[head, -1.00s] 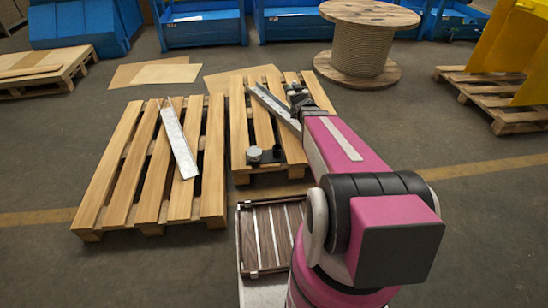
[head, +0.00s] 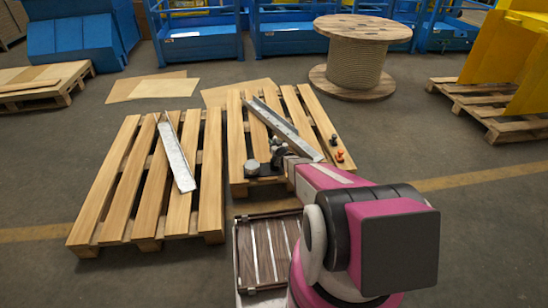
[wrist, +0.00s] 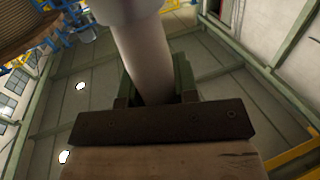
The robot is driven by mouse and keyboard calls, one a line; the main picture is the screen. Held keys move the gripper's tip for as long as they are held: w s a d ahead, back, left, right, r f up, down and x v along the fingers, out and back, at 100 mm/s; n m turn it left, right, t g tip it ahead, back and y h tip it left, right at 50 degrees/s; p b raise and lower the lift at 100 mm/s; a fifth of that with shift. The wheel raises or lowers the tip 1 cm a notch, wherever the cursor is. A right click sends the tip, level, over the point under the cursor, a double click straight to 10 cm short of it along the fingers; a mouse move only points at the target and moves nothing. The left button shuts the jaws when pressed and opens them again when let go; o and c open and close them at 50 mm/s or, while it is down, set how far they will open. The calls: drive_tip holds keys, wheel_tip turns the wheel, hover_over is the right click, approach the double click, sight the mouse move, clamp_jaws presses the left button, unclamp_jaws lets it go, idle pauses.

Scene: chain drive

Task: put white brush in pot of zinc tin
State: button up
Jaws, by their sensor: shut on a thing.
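My gripper (head: 277,148) is above the front of the right pallet, close behind and right of a round grey metal pot (head: 251,165), which looks like the zinc tin. In the wrist view my gripper (wrist: 158,92) is shut on a smooth pale cylinder (wrist: 138,45), which appears to be the white brush. In the head view the brush is too small to make out. A dark item (head: 281,162) sits right of the pot, partly merged with my gripper.
A long grey metal channel (head: 285,128) lies across the right pallet (head: 237,130). Small orange and black items (head: 340,157) lie at its right edge. Another metal strip (head: 176,155) lies on the left pallet (head: 108,190). A slatted dark crate (head: 268,250) stands in front.

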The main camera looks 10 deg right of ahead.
drive_tip(key=shift+f, duration=3.7)
drive_tip(key=o, duration=0.9)
drive_tip(key=shift+s, duration=0.1)
